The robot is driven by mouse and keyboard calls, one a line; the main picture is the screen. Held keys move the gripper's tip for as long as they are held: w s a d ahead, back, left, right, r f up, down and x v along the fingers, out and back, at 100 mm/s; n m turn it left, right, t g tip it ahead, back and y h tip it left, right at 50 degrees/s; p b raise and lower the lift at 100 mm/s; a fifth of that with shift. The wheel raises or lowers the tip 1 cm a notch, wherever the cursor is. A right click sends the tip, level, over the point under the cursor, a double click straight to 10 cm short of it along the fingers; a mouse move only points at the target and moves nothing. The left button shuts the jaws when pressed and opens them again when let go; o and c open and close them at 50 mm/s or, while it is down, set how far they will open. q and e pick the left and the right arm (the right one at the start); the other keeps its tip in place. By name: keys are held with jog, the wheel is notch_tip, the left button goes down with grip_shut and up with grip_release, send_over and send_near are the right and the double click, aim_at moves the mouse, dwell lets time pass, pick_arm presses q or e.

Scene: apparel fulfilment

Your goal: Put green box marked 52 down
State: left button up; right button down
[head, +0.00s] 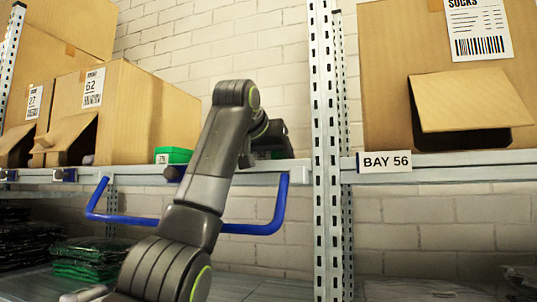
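A small green box (179,155) with a white label sits on the upper shelf, just right of the large carton marked 62. I cannot read its label with certainty as 52. One arm of mine, which I take as the left, rises from the bottom left of centre and bends over toward the shelf. Its dark far end (270,140) is at shelf height, right of the green box and apart from it. The arm hides much of that end, so its fingers and anything in them cannot be made out. My other gripper is out of view.
Large cartons, one marked 62 (130,118), fill the shelf's left. A SOCKS carton (400,85) with an open flap stands above the BAY 56 sign (386,161). A perforated upright (326,200) divides the bays. A blue handle (125,218) crosses in front. Dark packs (88,258) lie below.

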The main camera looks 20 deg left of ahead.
pick_arm(q)
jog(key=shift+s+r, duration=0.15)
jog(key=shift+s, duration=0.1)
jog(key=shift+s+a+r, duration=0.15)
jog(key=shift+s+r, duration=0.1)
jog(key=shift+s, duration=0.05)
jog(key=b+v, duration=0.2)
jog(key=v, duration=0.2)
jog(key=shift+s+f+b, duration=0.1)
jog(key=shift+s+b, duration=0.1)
jog(key=shift+b, duration=0.2)
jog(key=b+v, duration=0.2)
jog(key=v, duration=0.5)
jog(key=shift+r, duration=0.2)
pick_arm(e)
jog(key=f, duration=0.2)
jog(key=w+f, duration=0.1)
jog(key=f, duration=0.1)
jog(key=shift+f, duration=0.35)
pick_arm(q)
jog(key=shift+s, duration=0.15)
